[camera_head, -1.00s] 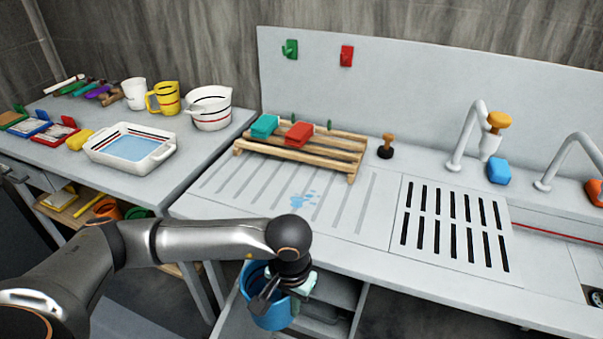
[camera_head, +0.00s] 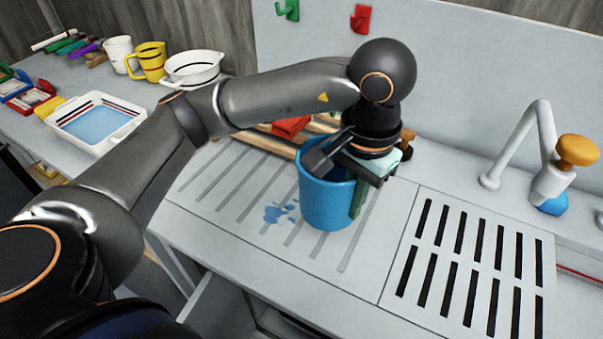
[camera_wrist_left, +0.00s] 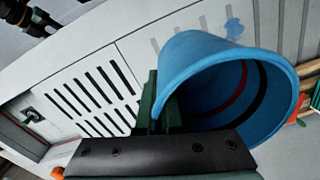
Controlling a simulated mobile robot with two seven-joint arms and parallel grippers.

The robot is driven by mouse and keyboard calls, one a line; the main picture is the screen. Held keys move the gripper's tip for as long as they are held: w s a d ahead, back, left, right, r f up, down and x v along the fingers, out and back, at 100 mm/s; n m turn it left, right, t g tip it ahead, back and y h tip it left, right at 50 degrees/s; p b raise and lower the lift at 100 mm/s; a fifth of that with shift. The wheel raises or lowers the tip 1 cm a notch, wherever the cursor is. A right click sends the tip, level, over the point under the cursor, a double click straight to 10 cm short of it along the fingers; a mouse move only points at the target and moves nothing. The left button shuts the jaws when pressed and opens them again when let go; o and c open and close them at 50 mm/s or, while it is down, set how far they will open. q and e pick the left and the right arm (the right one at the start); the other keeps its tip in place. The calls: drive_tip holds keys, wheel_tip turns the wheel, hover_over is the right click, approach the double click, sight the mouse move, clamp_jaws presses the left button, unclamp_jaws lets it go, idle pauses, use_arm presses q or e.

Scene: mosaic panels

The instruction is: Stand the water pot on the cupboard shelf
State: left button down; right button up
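The blue water pot (camera_head: 326,205) is in my left gripper (camera_head: 357,185), held upright or nearly so at the ribbed drainboard. I cannot tell whether its base touches the board. The gripper is shut on the pot's right wall, with a green finger outside. The left wrist view shows the pot (camera_wrist_left: 215,75) with its mouth open and red and black bands inside. The cupboard (camera_head: 268,318) under the counter shows only in part at the bottom edge; its shelf is hidden. A dark part at the top left of the wrist view looks like my right gripper (camera_wrist_left: 35,18), its fingers unclear.
A wooden rack with a red block (camera_head: 291,126) is partly hidden behind my arm and the pot. The slotted grate (camera_head: 470,270) and tap (camera_head: 525,140) are to the right. A white tray (camera_head: 97,122) and jugs stand on the left table. Blue drops (camera_head: 281,212) mark the drainboard.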

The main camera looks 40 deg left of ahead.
use_arm(q)
drive_tip(key=w+a+f, duration=0.1)
drive_tip(key=a, duration=0.1)
drive_tip(key=w+a+f, duration=0.1)
drive_tip(key=a, duration=0.2)
drive_tip(key=w+a+f, duration=0.1)
drive_tip(key=a, duration=0.2)
drive_tip(key=shift+f, duration=0.4)
drive_tip(key=a+f, duration=0.1)
drive_tip(key=f, duration=0.1)
drive_tip(key=w+a+f, duration=0.1)
drive_tip(key=f, duration=0.2)
drive_tip(key=w+a+f+p, duration=0.1)
drive_tip(key=a+f, duration=0.1)
drive_tip(key=shift+f, duration=0.9)
drive_tip(key=shift+f, duration=0.2)
drive_tip(key=c, duration=1.1)
unclamp_jaws()
drive_tip(key=shift+r, duration=0.1)
